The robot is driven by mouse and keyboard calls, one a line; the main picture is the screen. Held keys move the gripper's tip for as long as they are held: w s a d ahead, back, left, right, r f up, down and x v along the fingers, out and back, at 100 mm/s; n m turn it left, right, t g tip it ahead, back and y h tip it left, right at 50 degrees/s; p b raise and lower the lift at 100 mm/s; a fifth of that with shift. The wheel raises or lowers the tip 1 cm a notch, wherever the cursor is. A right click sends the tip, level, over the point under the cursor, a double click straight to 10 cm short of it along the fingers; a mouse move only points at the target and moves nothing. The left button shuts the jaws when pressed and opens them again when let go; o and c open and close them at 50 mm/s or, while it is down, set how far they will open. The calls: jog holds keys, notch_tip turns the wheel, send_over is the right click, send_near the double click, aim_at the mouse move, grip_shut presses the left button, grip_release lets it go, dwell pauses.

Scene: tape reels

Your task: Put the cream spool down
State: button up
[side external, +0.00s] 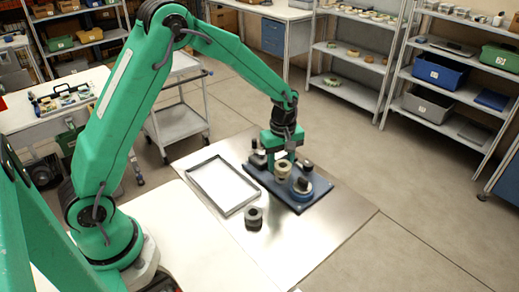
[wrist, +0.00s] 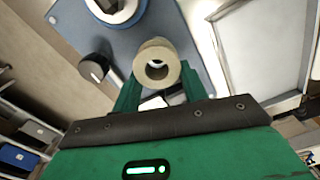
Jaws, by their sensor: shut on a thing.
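The cream spool (side external: 283,172) is between the fingers of my gripper (side external: 284,160), over the blue board (side external: 313,200). In the wrist view the cream spool (wrist: 157,48) shows its round hollow core, with a green finger of my gripper (wrist: 158,82) on each side. My gripper is shut on it. I cannot tell whether the spool's underside touches the board.
An empty shallow tray (side external: 237,209) with a grey rim lies left of the board. A dark spool (side external: 254,218) stands on the metal sheet in front of the tray. The metal sheet (side external: 310,245) is clear at the front right. Shelves (side external: 350,85) stand well behind.

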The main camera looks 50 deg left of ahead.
aim_at(280, 162)
jog(key=o, duration=1)
jog(key=shift+c, duration=0.2)
notch_tip(280, 162, up, 13)
jog(key=shift+s+r, duration=0.1)
jog(key=shift+r, duration=0.1)
dwell(0.4)
